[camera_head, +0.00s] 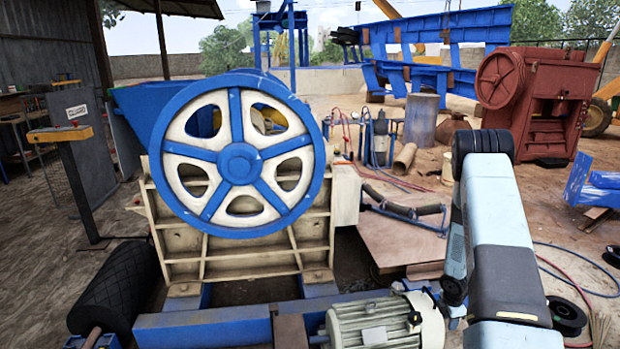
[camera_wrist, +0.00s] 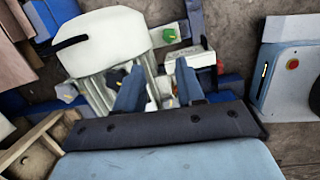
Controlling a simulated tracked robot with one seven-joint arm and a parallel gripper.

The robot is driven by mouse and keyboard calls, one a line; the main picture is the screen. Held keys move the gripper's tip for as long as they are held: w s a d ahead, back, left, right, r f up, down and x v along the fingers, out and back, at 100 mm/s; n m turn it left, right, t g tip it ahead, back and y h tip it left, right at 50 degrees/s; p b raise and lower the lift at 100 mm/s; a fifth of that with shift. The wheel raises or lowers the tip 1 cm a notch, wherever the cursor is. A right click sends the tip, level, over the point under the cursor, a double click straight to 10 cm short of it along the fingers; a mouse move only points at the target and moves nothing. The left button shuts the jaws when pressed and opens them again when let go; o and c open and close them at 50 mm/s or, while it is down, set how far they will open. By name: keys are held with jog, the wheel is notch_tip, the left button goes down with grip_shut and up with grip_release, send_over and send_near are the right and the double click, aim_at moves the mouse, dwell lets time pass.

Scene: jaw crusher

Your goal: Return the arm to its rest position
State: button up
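My arm (camera_head: 490,230) stands folded at the right of the head view, beside the crusher's motor. My gripper (camera_wrist: 159,82) shows only in the wrist view; its two blue fingers are apart, with nothing held between them. Beyond them lies the cream ribbed motor (camera_wrist: 110,50), which also shows at the bottom of the head view (camera_head: 385,322). The jaw crusher (camera_head: 240,250), with its large blue and white flywheel (camera_head: 238,163), stands left of my arm. I cannot tell how far the fingers are from the motor.
A control post (camera_head: 65,136) stands at the left. A black roller (camera_head: 113,289) lies near the crusher's front left. Hoses and a black cable reel (camera_head: 566,315) lie on the ground right of my arm. A red crusher (camera_head: 535,95) stands farther back.

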notch_tip(320, 180, up, 21)
jog(key=w+a+m+t+h, duration=0.1)
jog(key=w+a+m, duration=0.2)
jog(key=m, duration=0.2)
jog(key=s+a+r+m+t, duration=0.1)
jog(key=s+a+r+m, duration=0.15)
jog(key=r, duration=0.65)
jog(key=s+a+r+m, duration=0.2)
jog(key=s+a+r, duration=0.1)
jog(key=r, duration=0.6)
jog(key=s+a+r+m+t, duration=0.1)
jog(key=s+a+r+m, duration=0.5)
jog(key=s+r, duration=0.6)
jog(key=s+a+r+m+y, duration=0.1)
jog(key=s+a+r, duration=0.1)
jog(key=s, duration=0.3)
jog(key=s+a+r+m+y, duration=0.1)
jog(key=s+a+r, duration=0.1)
jog(key=s+a, duration=0.3)
jog(key=s+a+r+m+t+y, duration=0.1)
jog(key=s+a+r, duration=0.1)
jog(key=s, duration=0.5)
jog(key=shift+a+r, duration=0.3)
jog(key=shift+a, duration=0.4)
